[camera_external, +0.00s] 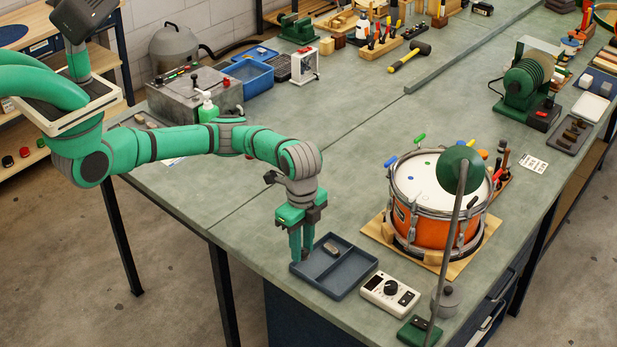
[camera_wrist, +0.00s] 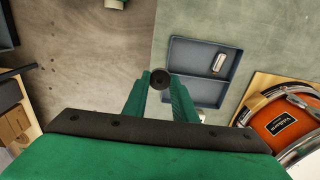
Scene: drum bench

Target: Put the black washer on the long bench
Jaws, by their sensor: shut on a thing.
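My gripper (camera_external: 302,252) points down above the left edge of the dark blue tray (camera_external: 357,276), close to the near edge of the long bench (camera_external: 240,232). In the wrist view, my gripper (camera_wrist: 161,88) is shut on the black washer (camera_wrist: 160,79), a small dark disc held between its fingertips. In the external view the washer is hard to tell apart from the fingertips. The tray also shows in the wrist view (camera_wrist: 205,94), beyond the fingers; its exact height gap to the washer cannot be told.
A small grey metal piece (camera_external: 331,248) lies in the tray. A white device with a knob (camera_external: 390,291), an orange drum (camera_external: 437,228) on a wooden board and a green lamp (camera_external: 457,169) stand to the right. The bench left of the drum (camera_external: 335,190) is clear.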

